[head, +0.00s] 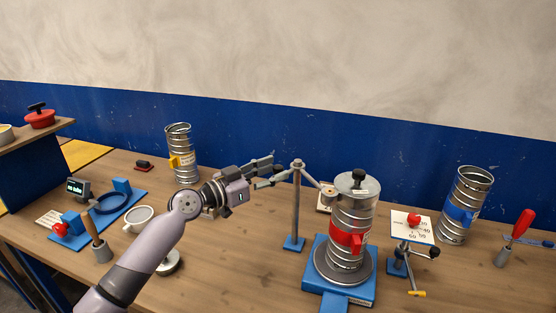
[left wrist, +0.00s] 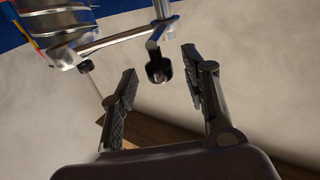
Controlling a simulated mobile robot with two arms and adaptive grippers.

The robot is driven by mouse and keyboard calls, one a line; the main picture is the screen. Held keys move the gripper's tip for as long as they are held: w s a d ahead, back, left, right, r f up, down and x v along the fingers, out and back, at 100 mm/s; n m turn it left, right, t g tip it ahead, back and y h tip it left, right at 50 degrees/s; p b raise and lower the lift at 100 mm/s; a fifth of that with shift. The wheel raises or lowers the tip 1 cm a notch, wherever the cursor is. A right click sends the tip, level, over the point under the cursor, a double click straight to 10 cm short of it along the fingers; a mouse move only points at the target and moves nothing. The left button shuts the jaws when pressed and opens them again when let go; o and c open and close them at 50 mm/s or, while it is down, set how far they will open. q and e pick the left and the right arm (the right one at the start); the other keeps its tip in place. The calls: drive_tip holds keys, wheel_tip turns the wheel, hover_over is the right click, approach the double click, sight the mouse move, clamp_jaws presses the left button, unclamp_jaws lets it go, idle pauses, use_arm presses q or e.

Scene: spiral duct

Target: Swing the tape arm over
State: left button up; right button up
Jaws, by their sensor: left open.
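The tape arm (head: 313,178) is a thin grey bar at the top of an upright post (head: 296,205) on a blue foot. It reaches right toward the duct stack (head: 355,212), which has a red clamp band and stands on a round turntable. My left gripper (head: 274,171) is open just left of the post top, its fingers pointing right. In the left wrist view, the bar (left wrist: 108,42) crosses the upper part, and a dark rounded knob (left wrist: 158,72) hangs in the gap between my open fingertips (left wrist: 160,64). I cannot tell if they touch it. My right gripper is out of view.
A crank stand (head: 410,262) and a blue-banded duct (head: 465,207) stand at right. A yellow-tagged duct (head: 181,155) is at back left. A white cup (head: 138,217) and a blue tray (head: 105,222) are at left. Bare bench (head: 235,265) lies in front.

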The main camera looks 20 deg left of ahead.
use_arm(q)
drive_tip(key=shift+x, duration=1.2)
drive_tip(key=shift+f, duration=0.1)
drive_tip(key=shift+s, duration=0.1)
drive_tip(key=shift+c, duration=0.6)
clamp_jaws()
